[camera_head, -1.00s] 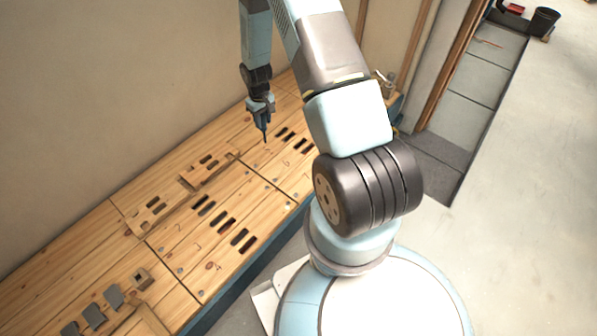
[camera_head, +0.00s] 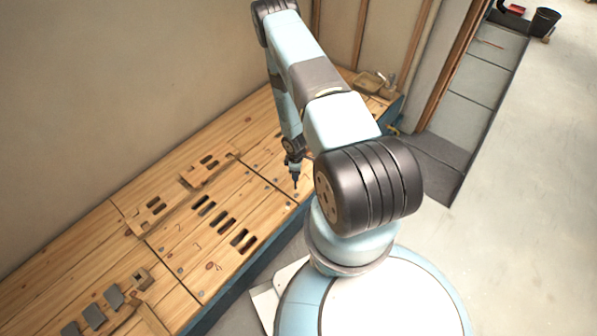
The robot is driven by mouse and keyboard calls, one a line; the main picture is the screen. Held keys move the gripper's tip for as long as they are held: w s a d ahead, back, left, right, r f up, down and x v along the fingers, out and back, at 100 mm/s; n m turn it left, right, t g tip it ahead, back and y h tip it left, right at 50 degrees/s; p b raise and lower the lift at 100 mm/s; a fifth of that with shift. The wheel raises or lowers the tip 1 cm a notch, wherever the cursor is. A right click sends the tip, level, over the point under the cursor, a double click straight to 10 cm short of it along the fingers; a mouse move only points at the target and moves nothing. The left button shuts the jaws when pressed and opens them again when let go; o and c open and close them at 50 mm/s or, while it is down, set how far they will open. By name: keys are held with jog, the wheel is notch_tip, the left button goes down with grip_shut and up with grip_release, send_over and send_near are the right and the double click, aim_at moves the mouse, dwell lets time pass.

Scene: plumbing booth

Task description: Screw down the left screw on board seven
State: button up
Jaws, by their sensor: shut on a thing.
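My gripper (camera_head: 294,170) is shut on a slim dark tool (camera_head: 296,182), which looks like a screwdriver and points down. Its tip is near the front edge of the wooden bench, close to a corner of the boards; I cannot tell if it touches a screw. The right-hand board (camera_head: 262,160) lies beside and partly behind my gripper, with its slots mostly hidden by my arm. The painted numbers are too small to read surely, so I cannot tell which board is seven. Small grey screw heads (camera_head: 180,270) show on the nearer board; the left screw of board seven is not clearly visible.
The slotted middle board (camera_head: 195,235) lies left of my gripper. Loose slotted wooden pieces (camera_head: 208,163) lie toward the wall. Grey plates (camera_head: 95,316) and a small wooden block (camera_head: 140,279) are at lower left. A wooden tray (camera_head: 370,82) sits at the bench's far end.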

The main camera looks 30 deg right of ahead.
aim_at(296, 187)
jog(key=shift+f, duration=3.45)
jog(key=m, duration=0.5)
grip_shut()
jog(key=m, duration=1)
jog(key=shift+m, duration=0.3)
jog(key=m, duration=0.4)
jog(key=shift+a+m, duration=0.1)
jog(key=shift+m, duration=0.3)
jog(key=shift+n, duration=0.6)
jog(key=shift+r, duration=4)
